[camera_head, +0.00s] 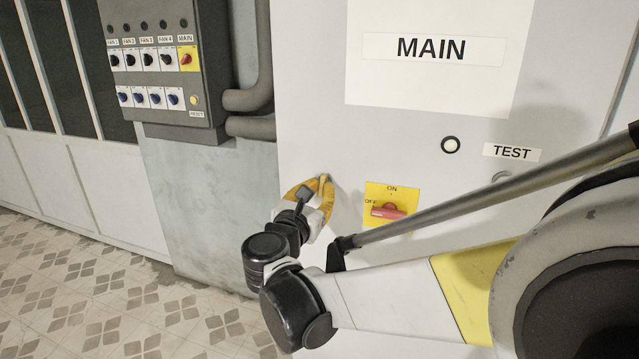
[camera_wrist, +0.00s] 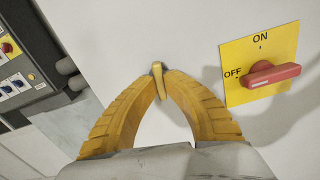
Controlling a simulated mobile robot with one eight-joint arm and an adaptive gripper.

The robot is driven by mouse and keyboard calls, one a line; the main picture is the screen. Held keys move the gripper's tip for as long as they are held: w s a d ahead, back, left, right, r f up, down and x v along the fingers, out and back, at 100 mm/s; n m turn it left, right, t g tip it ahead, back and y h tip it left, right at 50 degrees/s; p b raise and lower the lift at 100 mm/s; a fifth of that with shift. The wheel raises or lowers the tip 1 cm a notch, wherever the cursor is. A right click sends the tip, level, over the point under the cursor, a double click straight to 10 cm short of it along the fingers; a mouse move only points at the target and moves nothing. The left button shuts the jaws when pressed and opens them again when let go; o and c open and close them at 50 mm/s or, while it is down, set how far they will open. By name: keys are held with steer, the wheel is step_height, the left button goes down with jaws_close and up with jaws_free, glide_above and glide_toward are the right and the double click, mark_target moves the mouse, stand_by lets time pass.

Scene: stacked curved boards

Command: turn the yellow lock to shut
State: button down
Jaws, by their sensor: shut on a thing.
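The yellow lock (camera_wrist: 159,80) is a small narrow yellow handle on the pale cabinet door, upper middle in the wrist view. It stands close to upright there, tilted slightly. My gripper (camera_wrist: 160,84) has yellow ribbed fingers, and their tips are closed on the lock from both sides. In the head view my gripper (camera_head: 324,180) meets the door left of the red switch, and the fingers mostly hide the lock.
A red rotary switch (camera_wrist: 270,74) on a yellow ON/OFF plate sits right of the lock, its handle pointing towards OFF. The cabinet door (camera_head: 320,80) carries a MAIN label and a TEST button (camera_head: 450,145). A dark switch panel (camera_head: 160,65) and pipes (camera_head: 250,100) are at left.

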steer(key=shift+n, duration=0.5)
steer(key=c, duration=1.5)
jaws_free()
steer(key=v, duration=0.7)
